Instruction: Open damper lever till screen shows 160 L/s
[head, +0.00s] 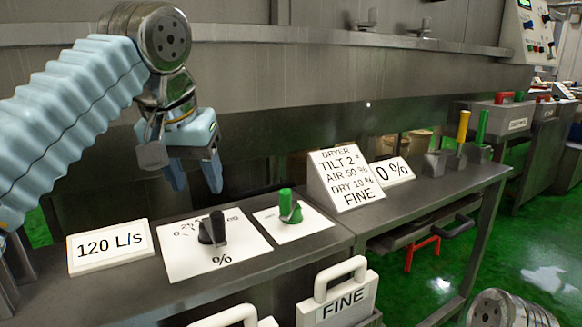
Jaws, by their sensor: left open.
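A white screen block (109,246) at the left of the steel bench reads 120 L/s. To its right a black lever (213,229) stands on a white plate (185,261) marked with a scale and "%". A green lever (289,206) stands on a smaller white plate (304,231) further right. I cannot read which one is labelled damper. My left gripper (193,182) is open and empty, pointing down above and behind the black lever, apart from both levers. My right gripper is out of the picture.
A sign (345,180) reads dryer tilt 2, air 50 %, dry 10 %, fine. A 0 % block (392,172) stands beside it. Yellow-handled (463,126) and green-handled tools stand further right. A handled FINE container (340,300) is at the bench front.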

